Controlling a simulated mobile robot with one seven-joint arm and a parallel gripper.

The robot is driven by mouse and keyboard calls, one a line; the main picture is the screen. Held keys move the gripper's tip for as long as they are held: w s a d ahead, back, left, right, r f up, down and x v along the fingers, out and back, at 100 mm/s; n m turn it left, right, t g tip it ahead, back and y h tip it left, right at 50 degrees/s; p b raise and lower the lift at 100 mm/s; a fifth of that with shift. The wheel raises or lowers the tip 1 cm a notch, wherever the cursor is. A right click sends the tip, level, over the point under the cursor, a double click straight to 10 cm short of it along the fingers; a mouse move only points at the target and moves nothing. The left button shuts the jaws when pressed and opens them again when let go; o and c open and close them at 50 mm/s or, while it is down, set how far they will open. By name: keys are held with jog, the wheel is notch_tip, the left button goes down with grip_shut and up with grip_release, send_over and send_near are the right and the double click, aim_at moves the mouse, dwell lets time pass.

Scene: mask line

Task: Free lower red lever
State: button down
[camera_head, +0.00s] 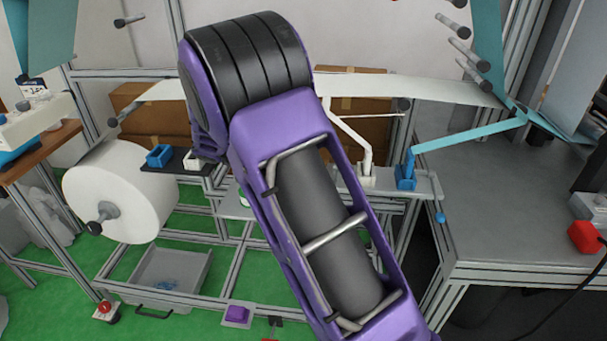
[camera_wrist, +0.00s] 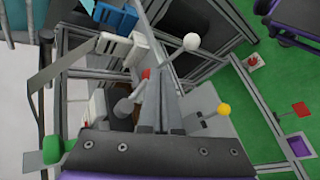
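My gripper (camera_wrist: 160,78) shows in the wrist view, with its two grey fingers close together at the centre and nothing seen between them. A small red knob (camera_wrist: 145,73), which may belong to the red lever, shows just left of the fingertips. The left finger partly hides what is under it, and I cannot tell whether they touch. In the head view my purple arm hides the gripper and the knobs.
A metal frame carries a white roll (camera_head: 105,190), a blue holder (camera_head: 405,176) and a grey drawer (camera_head: 170,270). A grey worktable (camera_head: 500,220) is at right. A purple box (camera_head: 237,315) and a red-buttoned box (camera_head: 104,308) are on the green floor. A red plate (camera_wrist: 301,109) shows near the purple box.

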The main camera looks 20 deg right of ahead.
jog(key=h, duration=0.3)
jog(key=d+n+g+h+p, duration=0.1)
jog(key=shift+s+d+r, duration=0.1)
jog(key=shift+s+r, duration=0.1)
jog(key=shift+r, duration=0.15)
